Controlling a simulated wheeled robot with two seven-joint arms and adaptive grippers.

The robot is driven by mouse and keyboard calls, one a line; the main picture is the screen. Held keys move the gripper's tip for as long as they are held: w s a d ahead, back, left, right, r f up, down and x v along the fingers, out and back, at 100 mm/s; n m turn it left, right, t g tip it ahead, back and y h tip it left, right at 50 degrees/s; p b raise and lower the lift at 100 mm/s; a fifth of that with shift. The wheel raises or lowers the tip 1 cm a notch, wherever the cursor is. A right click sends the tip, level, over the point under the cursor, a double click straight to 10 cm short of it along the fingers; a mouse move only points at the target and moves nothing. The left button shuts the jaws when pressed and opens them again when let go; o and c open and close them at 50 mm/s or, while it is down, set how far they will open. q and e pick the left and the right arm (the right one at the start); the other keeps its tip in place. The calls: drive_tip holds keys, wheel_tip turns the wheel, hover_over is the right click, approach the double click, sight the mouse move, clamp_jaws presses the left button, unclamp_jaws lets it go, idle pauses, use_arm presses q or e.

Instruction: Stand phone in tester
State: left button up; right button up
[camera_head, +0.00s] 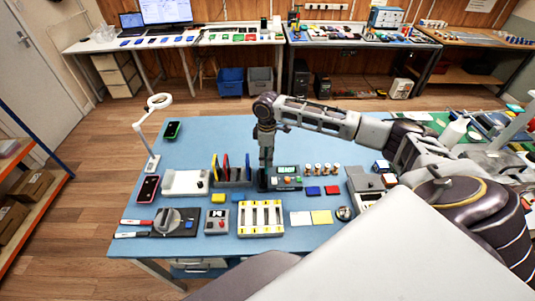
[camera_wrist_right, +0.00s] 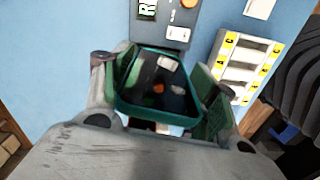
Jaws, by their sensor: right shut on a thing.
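My right gripper (camera_wrist_right: 160,85) is shut on a phone with a teal edge (camera_wrist_right: 158,112) in the right wrist view. The phone's glossy dark face shows blurred reflections. In the head view my right gripper (camera_head: 264,178) points down beside the tester (camera_head: 287,184), a grey box with a green display; the phone is dark and hard to make out there. The tester also shows in the right wrist view (camera_wrist_right: 170,33), just beyond the phone. I cannot tell whether the phone touches the tester. My left gripper is not in view.
A rack with coloured upright pieces (camera_head: 234,183) stands left of the gripper, and a white slotted tray with yellow ends (camera_head: 261,230) lies in front. A pink-edged phone (camera_head: 148,188) and a green-edged phone (camera_head: 172,130) lie at left. The blue table's back left is mostly clear.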

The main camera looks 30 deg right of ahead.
drive_tip(key=shift+w+a+n, duration=0.55)
drive_tip(key=shift+a+n, duration=0.05)
drive_tip(key=shift+a, duration=0.2)
idle(0.4)
drive_tip(key=shift+f+b, duration=1.65)
drive_tip(key=shift+b, duration=0.9)
drive_tip(key=shift+f+p, duration=0.15)
drive_tip(key=shift+p, duration=0.5)
drive_tip(key=shift+p, duration=0.75)
drive_tip(key=shift+f, duration=0.8)
idle(0.5)
